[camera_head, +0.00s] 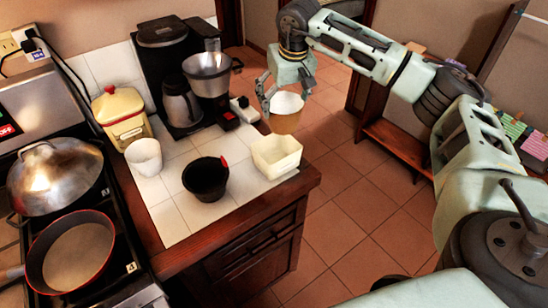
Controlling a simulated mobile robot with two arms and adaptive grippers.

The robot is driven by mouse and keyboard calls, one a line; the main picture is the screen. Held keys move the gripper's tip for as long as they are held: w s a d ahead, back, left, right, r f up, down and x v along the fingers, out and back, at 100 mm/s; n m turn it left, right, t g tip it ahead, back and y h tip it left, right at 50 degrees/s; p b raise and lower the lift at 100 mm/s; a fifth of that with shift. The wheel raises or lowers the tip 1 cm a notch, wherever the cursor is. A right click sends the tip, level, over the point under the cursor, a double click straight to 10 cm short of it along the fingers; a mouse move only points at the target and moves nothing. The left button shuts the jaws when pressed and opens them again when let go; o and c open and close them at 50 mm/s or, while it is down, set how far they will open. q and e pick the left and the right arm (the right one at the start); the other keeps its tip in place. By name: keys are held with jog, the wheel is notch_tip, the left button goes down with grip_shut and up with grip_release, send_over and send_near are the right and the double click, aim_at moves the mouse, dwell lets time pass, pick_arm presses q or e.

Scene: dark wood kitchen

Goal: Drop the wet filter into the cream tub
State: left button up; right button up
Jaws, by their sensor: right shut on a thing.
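My right gripper (284,92) is shut on the wet filter (285,119), which has a pale inside and a brownish lower wall. The filter hangs upright, seen just behind the cream tub (277,166) and beyond the counter's right edge in the picture. Its height over the counter is hard to tell. The cream tub is a pale, open, squarish container at the counter's right corner. It looks empty, though its floor is only partly seen. My left gripper is not in view.
A black filter basket (205,179) stands left of the tub, with a white cup (144,157) beyond it. A coffee maker (165,60) and a yellow canister (121,118) stand behind. The stove with a pan (80,257) is at left. Tiled floor lies right of the counter.

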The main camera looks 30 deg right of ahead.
jog(key=f+b, duration=0.1)
jog(key=f, duration=0.1)
jog(key=f+b, duration=0.1)
jog(key=shift+w+a+f, duration=0.15)
jog(key=shift+a+f, duration=0.05)
jog(key=shift+f, duration=0.2)
jog(key=shift+f+b, duration=0.3)
jog(key=shift+b, duration=0.1)
jog(key=shift+f, duration=0.1)
jog(key=o, duration=0.7)
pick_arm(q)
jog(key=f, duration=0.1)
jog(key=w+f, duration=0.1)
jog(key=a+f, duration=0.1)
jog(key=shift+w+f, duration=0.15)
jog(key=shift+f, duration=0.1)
pick_arm(e)
jog(key=shift+o, duration=0.2)
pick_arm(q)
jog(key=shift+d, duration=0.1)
pick_arm(e)
jog(key=v, duration=1.2)
